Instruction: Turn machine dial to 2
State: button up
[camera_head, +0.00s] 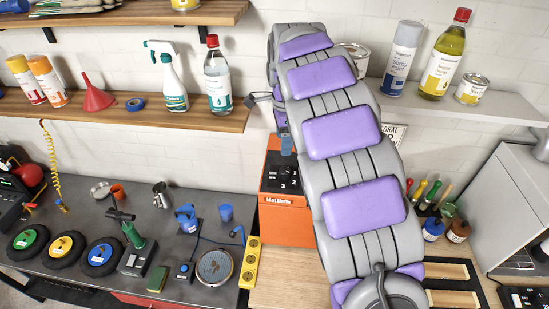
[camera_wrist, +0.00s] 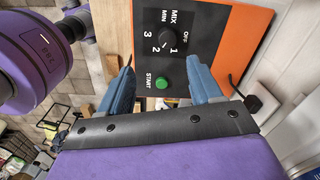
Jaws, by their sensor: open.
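The orange machine (camera_head: 285,222) stands on the bench in the head view, partly hidden behind my arm. In the wrist view the machine (camera_wrist: 240,55) has a black panel with OFF, 1, 2, 3 and MIX MIN printed on it. The black round dial (camera_wrist: 167,37) sits among the numbers. Its pointer is small, and its exact setting is hard to tell. A green START button (camera_wrist: 162,82) is nearby. My gripper (camera_wrist: 162,66) is open and empty, its two blue fingers apart on either side of the panel's START area. Contact with the dial is not visible.
A yellow power strip (camera_head: 250,262) and a round grey plate (camera_head: 214,266) lie left of the machine. A shelf (camera_head: 130,112) with bottles is above left. Paint jars (camera_head: 433,229) stand on the right. A black plug (camera_wrist: 262,103) is beside the machine.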

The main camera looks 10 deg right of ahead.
jog(key=d+r, duration=0.4)
jog(key=r, duration=0.1)
jog(key=s+f+n+b, duration=0.5)
jog(key=s+b, duration=0.1)
jog(key=s, duration=0.5)
jog(key=s+a+f+n+g+b, duration=0.1)
jog(key=s+f+n+b, duration=0.4)
jog(key=s+f, duration=0.5)
jog(key=s+a+f+n+g+b, duration=0.1)
jog(key=s+f+n+b, duration=0.5)
jog(key=s+f, duration=0.5)
jog(key=s+n, duration=0.2)
jog(key=s, duration=0.6)
jog(key=shift+s+a+n, duration=0.3)
